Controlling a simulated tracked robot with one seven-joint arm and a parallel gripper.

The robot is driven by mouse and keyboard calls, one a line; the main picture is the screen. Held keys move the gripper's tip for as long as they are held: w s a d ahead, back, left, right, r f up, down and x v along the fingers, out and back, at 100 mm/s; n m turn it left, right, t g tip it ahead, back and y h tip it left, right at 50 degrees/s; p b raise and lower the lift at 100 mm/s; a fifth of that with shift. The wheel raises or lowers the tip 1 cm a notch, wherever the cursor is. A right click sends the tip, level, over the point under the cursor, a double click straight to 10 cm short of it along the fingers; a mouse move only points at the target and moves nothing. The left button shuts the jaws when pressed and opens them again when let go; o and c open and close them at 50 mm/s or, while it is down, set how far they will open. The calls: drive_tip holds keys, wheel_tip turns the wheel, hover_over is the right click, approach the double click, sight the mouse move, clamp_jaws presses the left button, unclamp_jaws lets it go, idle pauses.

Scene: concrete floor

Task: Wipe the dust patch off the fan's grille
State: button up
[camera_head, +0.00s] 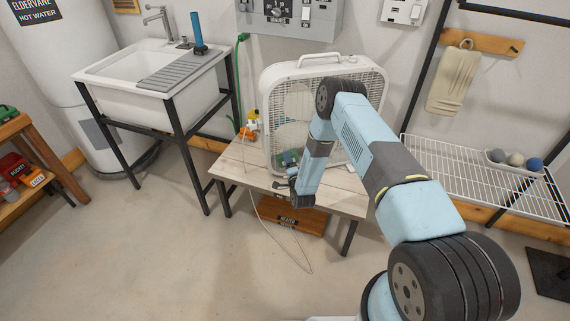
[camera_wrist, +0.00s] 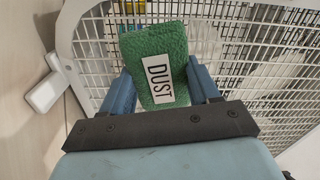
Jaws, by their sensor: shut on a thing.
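The white box fan (camera_head: 268,100) stands upright on a low wooden table, partly hidden behind my arm. Its white grille (camera_wrist: 275,50) fills much of the wrist view. My gripper (camera_wrist: 157,88) is shut on a green cloth (camera_wrist: 172,42) with a white label reading DUST. The cloth is in front of the lower part of the grille; I cannot tell whether it touches. In the head view my gripper (camera_head: 287,178) is low at the fan's front, with a little of the green cloth showing. I cannot clearly make out the dust patch; the cloth and arm cover part of the grille.
The low table (camera_head: 236,165) has free room left of the fan. A white cable runs off its front to the floor. A sink (camera_head: 140,100) stands at left, a wire rack (camera_head: 460,170) at right. Small coloured items (camera_head: 250,125) sit beside the fan.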

drive_tip(key=shift+w+a, duration=0.1)
drive_tip(key=shift+w, duration=0.2)
drive_tip(key=w+d, duration=0.3)
drive_tip(key=d, duration=1)
drive_tip(key=shift+w+d, duration=0.3)
drive_tip(key=shift+w, duration=0.1)
idle(1.2)
drive_tip(key=shift+a, duration=0.2)
drive_tip(key=shift+s+a, duration=0.6)
drive_tip(key=shift+a, duration=1.6)
drive_tip(key=shift+s+a, duration=0.6)
drive_tip(key=shift+a, duration=1.6)
drive_tip(key=shift+s+a, duration=0.6)
drive_tip(key=shift+a, duration=1.6)
drive_tip(key=shift+r, duration=0.15)
drive_tip(key=w+d, duration=0.3)
drive_tip(key=d, duration=0.7)
drive_tip(key=shift+d, duration=0.2)
